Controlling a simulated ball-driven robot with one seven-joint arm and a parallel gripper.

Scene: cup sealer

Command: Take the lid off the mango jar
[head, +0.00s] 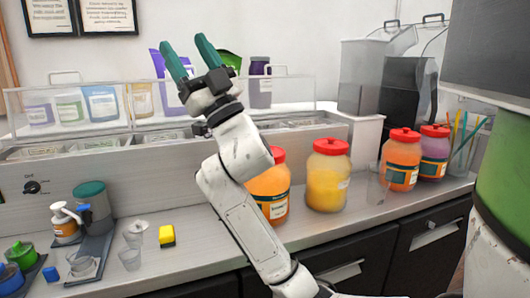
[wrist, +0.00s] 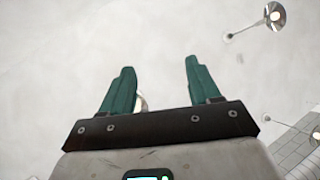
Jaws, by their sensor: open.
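Several large jars with red lids stand on the counter. One is yellow (head: 328,187) with a red lid (head: 331,146). An orange jar (head: 270,190) on its left is partly hidden by my arm. Another orange jar (head: 400,165) and a purple-and-orange jar (head: 433,152) stand farther right. The labels are too small to read, so I cannot tell which is mango. All show lids on. My gripper (head: 190,52) is raised above the counter, pointing up, open and empty. Its fingers also show apart in the wrist view (wrist: 159,66), facing a pale surface with lamps.
A clear-fronted topping rack (head: 70,140) with pouches behind it runs along the back. A yellow sponge (head: 166,236), small clear cups (head: 130,258) and a pump bottle (head: 66,226) are at the left. A cup of straws (head: 463,148) stands at the right.

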